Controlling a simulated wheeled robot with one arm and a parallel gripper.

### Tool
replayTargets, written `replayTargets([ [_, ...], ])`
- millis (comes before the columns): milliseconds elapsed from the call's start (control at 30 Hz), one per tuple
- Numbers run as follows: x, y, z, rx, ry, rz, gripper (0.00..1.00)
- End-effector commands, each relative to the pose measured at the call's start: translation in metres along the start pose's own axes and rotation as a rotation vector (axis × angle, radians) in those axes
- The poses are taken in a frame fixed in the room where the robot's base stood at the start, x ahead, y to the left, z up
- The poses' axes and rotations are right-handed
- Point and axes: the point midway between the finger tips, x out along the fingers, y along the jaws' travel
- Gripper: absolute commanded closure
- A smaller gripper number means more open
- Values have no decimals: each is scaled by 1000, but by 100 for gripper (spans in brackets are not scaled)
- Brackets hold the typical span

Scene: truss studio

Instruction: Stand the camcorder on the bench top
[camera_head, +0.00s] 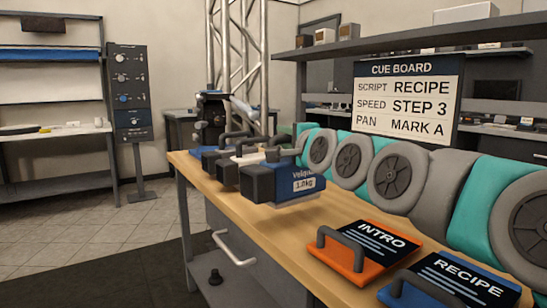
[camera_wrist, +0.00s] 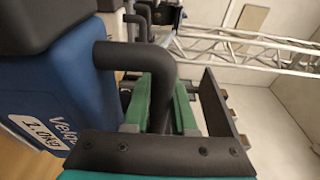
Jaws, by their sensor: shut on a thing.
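The camcorder (camera_head: 302,184) is a blue block with a black front, a dark handle and a white label reading 1.0kg. In the head view it appears upright, a little above the bench top (camera_head: 258,213), with a shadow below; the exact gap is hard to judge. My gripper (camera_head: 287,153) is at its handle, partly hidden by my arm. In the wrist view the green fingers of my gripper (camera_wrist: 163,108) are shut around the black handle (camera_wrist: 160,60). The blue camcorder body (camera_wrist: 75,95) fills the left side there.
Similar handled devices (camera_head: 208,151) stand close behind the camcorder on the bench. An orange INTRO block (camera_head: 345,262) and a blue RECIPE block (camera_head: 455,285) lie nearer, at the right. A cue board (camera_head: 410,98) stands behind my arm. Bare wood shows in front of the camcorder.

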Motion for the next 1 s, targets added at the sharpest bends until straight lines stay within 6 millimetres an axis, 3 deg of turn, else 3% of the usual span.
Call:
replayTargets([
  [700, 111, 6, -18, 1, -1, -4, 100],
  [1000, 122, 9, -21, -1, 2, -6, 100],
])
